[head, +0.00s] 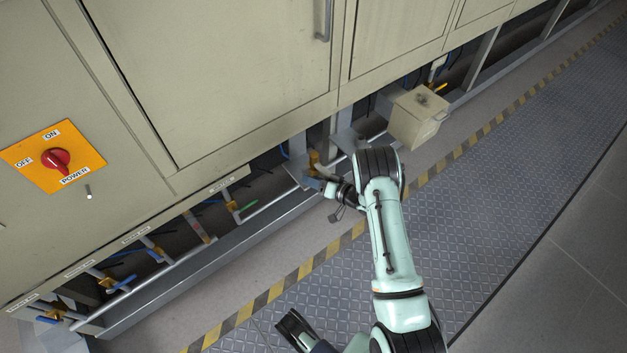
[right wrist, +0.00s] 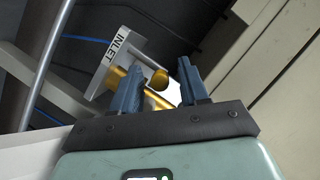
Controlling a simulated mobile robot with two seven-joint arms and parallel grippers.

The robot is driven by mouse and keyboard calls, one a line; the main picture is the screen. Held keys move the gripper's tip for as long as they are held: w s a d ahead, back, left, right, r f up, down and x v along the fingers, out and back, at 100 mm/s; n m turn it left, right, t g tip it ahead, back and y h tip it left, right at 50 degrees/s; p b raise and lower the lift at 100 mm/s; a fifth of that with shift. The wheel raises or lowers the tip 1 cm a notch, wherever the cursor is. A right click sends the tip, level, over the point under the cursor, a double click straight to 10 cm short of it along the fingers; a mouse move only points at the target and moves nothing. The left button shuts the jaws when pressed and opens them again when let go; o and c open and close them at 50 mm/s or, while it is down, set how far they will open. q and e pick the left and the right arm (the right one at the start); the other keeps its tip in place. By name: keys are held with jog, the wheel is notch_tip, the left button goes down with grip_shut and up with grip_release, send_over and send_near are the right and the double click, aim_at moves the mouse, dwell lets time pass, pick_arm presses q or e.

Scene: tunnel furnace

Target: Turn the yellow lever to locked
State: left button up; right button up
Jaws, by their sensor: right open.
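The yellow lever (right wrist: 160,79) shows in the right wrist view below a grey plate marked INLET (right wrist: 122,42). It lies between and behind the fingers of my right gripper (right wrist: 160,88), which are open; part of it is hidden by the left finger. I cannot tell whether they touch. In the head view the yellow lever (head: 314,158) is small, under the cabinet edge, with my right gripper (head: 322,184) close below it. Its lock position is not readable. A dark part at the bottom of the head view (head: 292,327) may be my left gripper; its jaw state is unclear.
A large beige cabinet (head: 220,70) overhangs the lever. A beige box (head: 418,118) sticks out to the right. Several other valves with blue or green handles line the lower left. A red power switch (head: 56,160) is at left. The patterned floor (head: 500,170) is clear.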

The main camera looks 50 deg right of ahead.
pick_arm(q)
jog(key=s+d+r+g+p, duration=0.1)
jog(key=s+d+r+p, duration=0.1)
jog(key=s+r+p, duration=0.1)
jog(key=shift+s+d+g+h, duration=0.3)
jog(key=shift+s+h, duration=0.1)
jog(key=shift+s, duration=0.45)
pick_arm(e)
jog(key=v, duration=1.3)
pick_arm(q)
jog(key=shift+a+r, duration=0.1)
